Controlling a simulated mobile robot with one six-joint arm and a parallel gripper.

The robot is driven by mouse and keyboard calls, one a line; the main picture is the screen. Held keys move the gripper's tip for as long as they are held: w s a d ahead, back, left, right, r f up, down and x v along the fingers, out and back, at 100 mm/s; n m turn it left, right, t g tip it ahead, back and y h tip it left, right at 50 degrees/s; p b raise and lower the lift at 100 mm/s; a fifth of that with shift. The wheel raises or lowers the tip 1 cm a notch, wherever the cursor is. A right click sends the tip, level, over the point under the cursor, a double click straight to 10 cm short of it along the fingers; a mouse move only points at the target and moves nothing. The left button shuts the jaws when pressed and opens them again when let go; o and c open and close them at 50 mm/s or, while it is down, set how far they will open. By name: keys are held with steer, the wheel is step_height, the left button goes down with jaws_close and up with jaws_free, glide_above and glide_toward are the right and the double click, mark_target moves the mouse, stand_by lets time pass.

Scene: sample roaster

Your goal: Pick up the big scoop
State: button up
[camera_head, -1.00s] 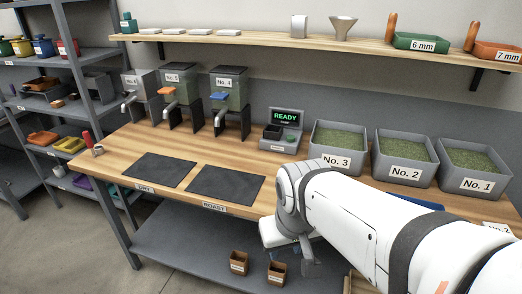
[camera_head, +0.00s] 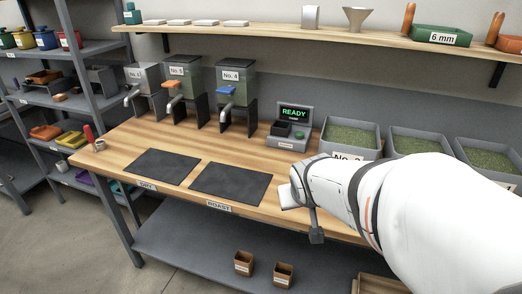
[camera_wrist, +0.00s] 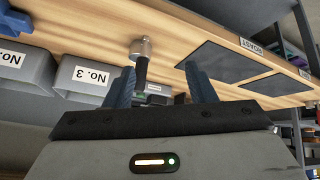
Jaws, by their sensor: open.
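In the wrist view a scoop with a round metal cup (camera_wrist: 142,47) and a dark handle lies on the wooden bench. Its handle points toward my gripper (camera_wrist: 161,86). My gripper is open, its two blue-grey fingers apart and nothing held between them. The handle shows between the fingers in the picture, closer to the left finger; I cannot tell how deep it is. I cannot tell from its look alone whether this is the big scoop.
Bean bins No. 3 (camera_wrist: 91,77) and its neighbour stand left of the scoop in the wrist view. Two dark mats (camera_head: 163,167) (camera_head: 231,184) lie flat on the bench. The READY scale (camera_head: 289,126) stands behind. A long shelf (camera_head: 280,31) runs above.

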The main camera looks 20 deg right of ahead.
steer(key=w+d+f+n+t+y+b, duration=0.3)
steer(key=w+d+f+t+y+b, duration=0.3)
steer(key=w+d+t, duration=0.4)
steer(key=a+x, duration=0.1)
steer(key=x, duration=0.6)
steer(key=shift+r+t+b, duration=0.3)
steer(key=shift+r, duration=0.3)
steer(key=shift+s, duration=0.1)
steer(key=shift+c, duration=0.4)
jaws_close()
